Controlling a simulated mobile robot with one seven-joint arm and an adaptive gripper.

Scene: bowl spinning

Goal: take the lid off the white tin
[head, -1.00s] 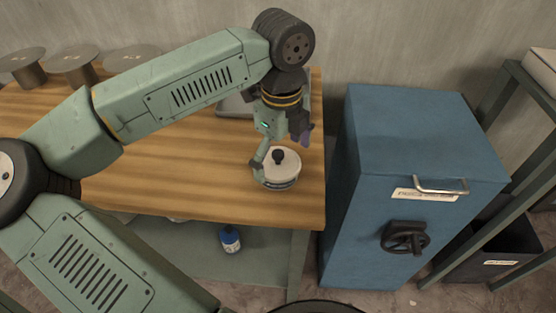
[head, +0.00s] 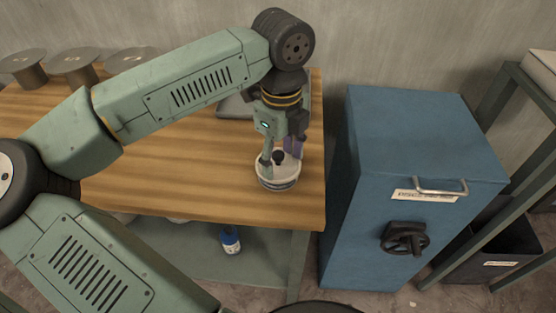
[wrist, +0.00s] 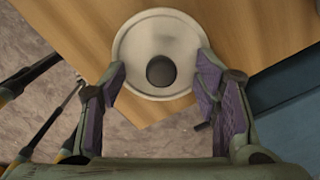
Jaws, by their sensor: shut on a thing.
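The white tin (head: 279,184) stands upright near the right end of the wooden table, a dark band around its side. Its round pale lid (wrist: 160,27) has a dark knob (wrist: 160,71) in the middle; the knob also shows in the head view (head: 279,157). My gripper (head: 281,160) points down from above and is shut on the lid, one finger at each side of its rim. In the wrist view my gripper (wrist: 160,75) has its purple pads against the rim, the knob between them untouched. The lid appears seated on the tin.
The wooden table (head: 170,160) is clear to the left of the tin. A grey tray (head: 236,106) lies behind my gripper. Spools (head: 72,65) stand at the back left. A blue cabinet (head: 405,150) stands right of the table. A blue bottle (head: 230,240) is on the lower shelf.

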